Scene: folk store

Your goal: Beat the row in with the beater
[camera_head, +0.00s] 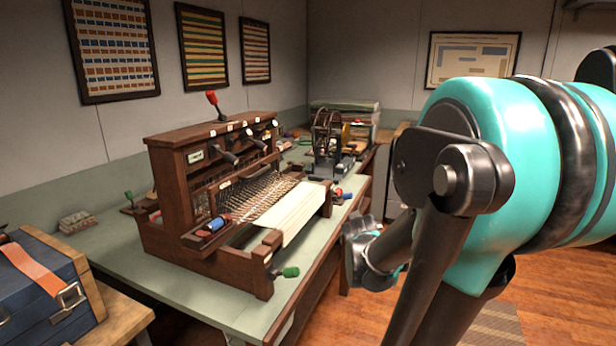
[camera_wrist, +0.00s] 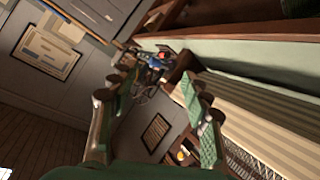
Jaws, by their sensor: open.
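The dark wooden table loom (camera_head: 262,240) stands on the green-topped table, with warp threads (camera_head: 262,195) and pale woven cloth (camera_head: 300,212) at its right side. I cannot clearly pick out the beater among the wooden bars by the warp. A blue-and-red piece (camera_head: 213,225) lies at the loom's near side. My gripper (camera_head: 360,250) is to the right of the loom, beyond the table edge and apart from it. In the wrist view my open gripper (camera_wrist: 157,92) has empty space between its green-padded fingers. Striped cloth (camera_wrist: 265,110) shows to its right.
A dark wheeled device (camera_head: 330,140) stands farther back on the green table (camera_head: 190,297). Levers with red and green knobs (camera_head: 290,272) stick out from the loom. A blue case (camera_head: 40,290) sits at the lower left. The wooden floor right of the table is open.

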